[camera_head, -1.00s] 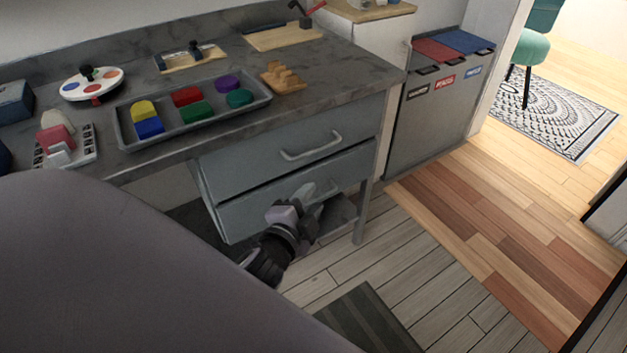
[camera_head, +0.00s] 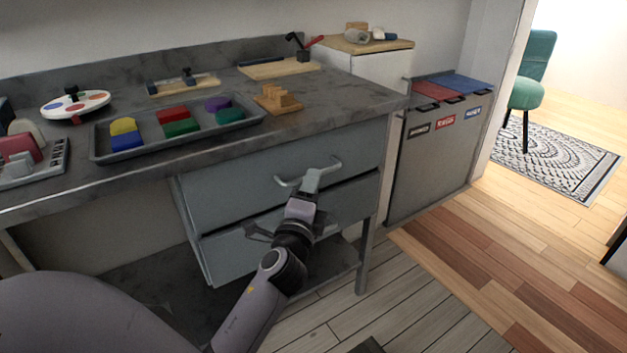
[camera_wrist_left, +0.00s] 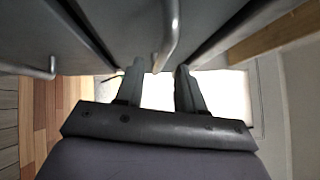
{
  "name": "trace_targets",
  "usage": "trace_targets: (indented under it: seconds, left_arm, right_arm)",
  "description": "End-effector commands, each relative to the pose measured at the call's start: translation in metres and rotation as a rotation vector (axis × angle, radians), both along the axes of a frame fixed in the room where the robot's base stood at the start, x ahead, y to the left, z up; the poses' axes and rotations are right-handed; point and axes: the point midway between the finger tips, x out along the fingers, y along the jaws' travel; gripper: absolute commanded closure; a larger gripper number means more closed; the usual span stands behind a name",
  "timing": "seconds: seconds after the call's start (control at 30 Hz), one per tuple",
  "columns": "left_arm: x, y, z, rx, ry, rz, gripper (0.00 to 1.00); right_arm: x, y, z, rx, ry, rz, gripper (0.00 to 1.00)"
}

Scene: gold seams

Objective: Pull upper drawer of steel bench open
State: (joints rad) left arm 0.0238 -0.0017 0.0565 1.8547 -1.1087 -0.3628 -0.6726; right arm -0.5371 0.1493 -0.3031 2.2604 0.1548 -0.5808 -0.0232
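The steel bench (camera_head: 235,139) stands along the wall. Its upper drawer (camera_head: 225,185) has a grey front and a pale bar handle (camera_head: 290,182). I see no clear gap showing that this drawer is pulled out. My left gripper (camera_head: 312,178) is at the handle, over its right part. In the left wrist view, the fingers of my left gripper (camera_wrist_left: 158,76) are apart, and the upper handle (camera_wrist_left: 170,30) reaches toward the space between their tips. Contact cannot be told. The lower drawer (camera_head: 225,256) is below, partly hidden by my arm. My right gripper is out of view.
On the bench top are a tray (camera_head: 180,148) of coloured blocks, a paint palette (camera_head: 75,104) and a wooden block stand (camera_head: 278,100). Sorting bins (camera_head: 432,160) stand right of the bench. A bench leg (camera_head: 364,255) is right of the drawers. Floor in front is clear.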

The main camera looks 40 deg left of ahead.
Motion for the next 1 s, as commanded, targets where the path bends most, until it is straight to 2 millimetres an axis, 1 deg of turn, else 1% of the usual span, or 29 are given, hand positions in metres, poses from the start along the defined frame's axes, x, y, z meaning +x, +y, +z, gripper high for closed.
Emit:
trace_targets:
  seconds: [0.1,0.2,0.33,0.57,0.6,0.67,0.7,0.73,1.0]
  left_arm:
    - [0.013,0.006,0.002,0.001,-0.001,0.001,0.62]
    - [0.021,0.009,0.002,0.0,0.0,0.0,0.62]
    - [0.025,0.011,0.003,0.0,0.001,0.0,0.62]
    - [0.025,0.011,0.003,0.0,0.001,0.0,0.62]
    - [0.025,0.011,0.003,0.0,0.001,0.0,0.65]
    - [0.025,0.011,0.003,-0.001,0.001,0.0,0.85]
    - [0.025,0.011,0.003,-0.001,0.001,0.0,0.98]
    - [0.025,0.011,0.003,-0.001,0.001,0.0,1.0]
    - [0.025,0.011,0.003,-0.001,0.001,0.0,1.0]
  right_arm:
    - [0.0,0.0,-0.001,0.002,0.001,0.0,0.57]
    - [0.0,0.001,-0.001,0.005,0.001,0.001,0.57]
    - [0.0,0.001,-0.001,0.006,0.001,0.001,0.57]
    - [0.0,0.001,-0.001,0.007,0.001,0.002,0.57]
    - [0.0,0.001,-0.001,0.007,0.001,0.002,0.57]
    - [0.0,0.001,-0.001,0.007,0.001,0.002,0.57]
    - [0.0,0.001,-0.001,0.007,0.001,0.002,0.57]
    - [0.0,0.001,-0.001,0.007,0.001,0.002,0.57]
    - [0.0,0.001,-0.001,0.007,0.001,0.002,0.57]
